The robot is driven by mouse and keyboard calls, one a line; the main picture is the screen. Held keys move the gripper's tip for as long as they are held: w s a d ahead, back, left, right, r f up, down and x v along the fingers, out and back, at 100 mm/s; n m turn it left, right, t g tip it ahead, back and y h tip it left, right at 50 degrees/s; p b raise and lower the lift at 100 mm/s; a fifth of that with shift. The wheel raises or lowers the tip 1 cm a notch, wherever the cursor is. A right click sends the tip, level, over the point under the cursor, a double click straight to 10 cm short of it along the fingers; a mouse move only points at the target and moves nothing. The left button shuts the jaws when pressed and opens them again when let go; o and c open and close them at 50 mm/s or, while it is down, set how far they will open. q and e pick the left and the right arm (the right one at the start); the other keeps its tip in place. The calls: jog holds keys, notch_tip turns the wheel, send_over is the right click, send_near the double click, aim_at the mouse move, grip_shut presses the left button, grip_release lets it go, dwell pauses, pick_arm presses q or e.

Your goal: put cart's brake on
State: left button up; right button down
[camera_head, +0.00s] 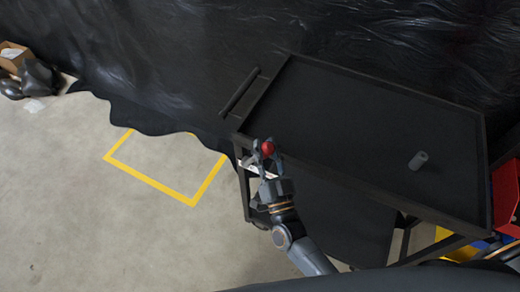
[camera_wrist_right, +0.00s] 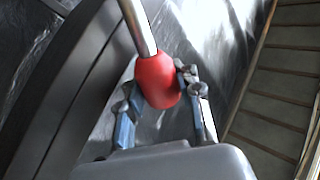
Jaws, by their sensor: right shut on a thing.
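The cart (camera_head: 390,110) has a black tray top and a dark handle bar (camera_head: 240,92) at its left end. A red knob (camera_head: 267,148) sits at the cart's near left corner. In the right wrist view the red knob (camera_wrist_right: 157,82) caps a shiny metal lever rod (camera_wrist_right: 137,25), which looks like the brake lever. My right gripper (camera_head: 262,158) is at this corner with its fingers on either side of the knob. In the wrist view its fingers (camera_wrist_right: 160,95) are shut on the knob. The lever's lower end is hidden. My left gripper is not in view.
A yellow floor outline (camera_head: 150,181) lies left of the cart, partly under a black sheet (camera_head: 170,60). A red bin (camera_head: 505,195) is at the right edge.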

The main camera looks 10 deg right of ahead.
jog(key=shift+a+f, duration=0.1)
jog(key=shift+f, duration=0.1)
jog(key=c, duration=0.9)
grip_release()
jog(key=shift+s+r, duration=0.1)
jog(key=shift+r, duration=0.05)
jog(key=v, duration=1.2)
